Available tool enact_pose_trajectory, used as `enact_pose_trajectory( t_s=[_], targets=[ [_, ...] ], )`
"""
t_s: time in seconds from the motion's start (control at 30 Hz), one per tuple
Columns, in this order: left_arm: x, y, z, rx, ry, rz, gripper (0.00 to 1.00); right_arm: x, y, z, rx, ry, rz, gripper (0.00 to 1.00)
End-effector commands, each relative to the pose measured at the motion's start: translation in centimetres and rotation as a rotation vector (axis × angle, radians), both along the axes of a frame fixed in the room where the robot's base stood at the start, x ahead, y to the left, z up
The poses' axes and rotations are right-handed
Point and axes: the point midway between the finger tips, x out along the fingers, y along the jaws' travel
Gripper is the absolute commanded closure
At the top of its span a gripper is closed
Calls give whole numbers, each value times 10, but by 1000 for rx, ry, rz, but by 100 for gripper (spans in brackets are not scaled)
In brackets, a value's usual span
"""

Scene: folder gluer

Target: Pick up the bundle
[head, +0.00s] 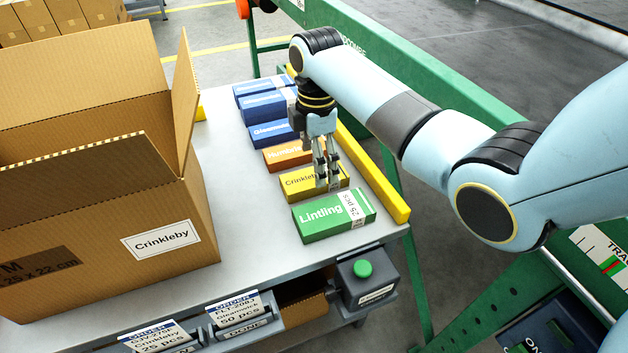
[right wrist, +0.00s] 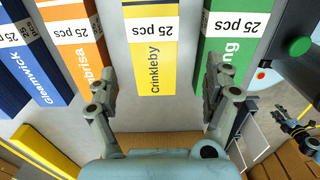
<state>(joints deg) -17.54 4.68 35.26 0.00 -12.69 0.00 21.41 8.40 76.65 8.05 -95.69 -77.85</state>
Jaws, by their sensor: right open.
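Several wrapped bundles lie in a row on the grey table. The yellow Crinkleby bundle (head: 308,184) lies between the orange bundle (head: 287,156) and the green Lintling bundle (head: 333,215). In the right wrist view the yellow bundle (right wrist: 156,45) sits centred between my fingers. My right gripper (head: 327,184) is open and points down over the yellow bundle, its fingers partly covering it. The same gripper (right wrist: 158,88) shows empty in the right wrist view; contact cannot be told. A dark jointed part at that view's right edge looks like my left gripper (right wrist: 298,130); its jaw state is unclear.
An open carton (head: 95,215) labelled Crinkleby stands left on the table. Blue bundles (head: 268,106) lie farther back. A yellow rail (head: 375,180) borders the row on the right. A green button box (head: 367,282) and order cards (head: 236,310) are at the front edge.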

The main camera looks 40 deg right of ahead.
Motion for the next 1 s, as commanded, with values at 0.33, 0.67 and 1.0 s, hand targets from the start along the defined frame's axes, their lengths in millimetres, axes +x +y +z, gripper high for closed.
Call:
enact_pose_trajectory(
  t_s=[0.33, 0.67, 1.0],
  targets=[
    [-1, 2, -19, 2, 2, -1, 60, 7, -1, -45, 0, 2, -1, 15],
    [8, -3, -22, -4, -11, 0, 60, 7, -1, -59, -1, -2, -1, 15],
    [2, -4, -23, -4, -2, 1, 60, 7, -1, -59, -1, -2, -1, 51]
  ],
)
